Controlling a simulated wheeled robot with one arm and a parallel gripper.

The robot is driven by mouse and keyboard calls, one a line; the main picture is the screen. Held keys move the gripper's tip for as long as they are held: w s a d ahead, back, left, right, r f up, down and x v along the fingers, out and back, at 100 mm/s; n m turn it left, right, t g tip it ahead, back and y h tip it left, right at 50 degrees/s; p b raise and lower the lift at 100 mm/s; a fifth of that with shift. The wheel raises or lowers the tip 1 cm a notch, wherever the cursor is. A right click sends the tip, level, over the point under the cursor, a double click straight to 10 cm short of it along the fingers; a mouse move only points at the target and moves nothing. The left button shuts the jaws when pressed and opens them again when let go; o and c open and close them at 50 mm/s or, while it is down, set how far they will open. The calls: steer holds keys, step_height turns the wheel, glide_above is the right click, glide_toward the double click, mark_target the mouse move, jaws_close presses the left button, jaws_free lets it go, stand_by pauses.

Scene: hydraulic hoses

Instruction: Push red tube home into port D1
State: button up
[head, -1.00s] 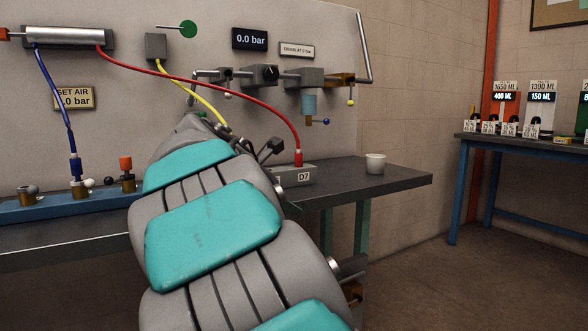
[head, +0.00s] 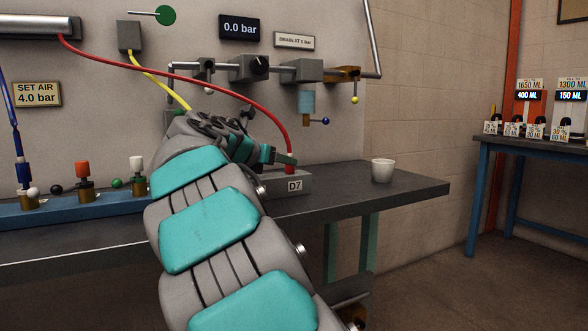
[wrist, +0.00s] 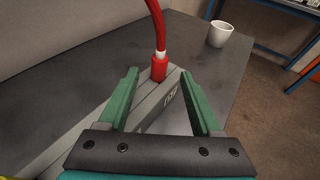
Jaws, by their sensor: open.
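The red tube (head: 215,75) arcs from the silver cylinder (head: 35,25) at top left down to a red fitting (head: 290,168) on a grey block (head: 275,188). The block's label (head: 295,185) reads D7; I see no D1 label. In the wrist view, the tube (wrist: 155,25) ends in a white band above the red fitting (wrist: 159,69). How deep the tube sits is unclear. My gripper (head: 280,157) is open. Its green fingers (wrist: 159,75) stand either side of the fitting, apart from it, with the block between them.
A white cup (head: 382,171) stands right of the block on the dark bench (head: 400,195). A yellow tube (head: 160,82) runs behind my arm. A blue rail (head: 100,208) with several fittings lies at left. The bench between block and cup is clear.

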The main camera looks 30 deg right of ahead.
mark_target(289, 173)
steer(key=x, duration=0.6)
steer(key=shift+d+f+b, duration=0.1)
steer(key=shift+b, duration=0.2)
steer(key=shift+w, duration=0.1)
jaws_close()
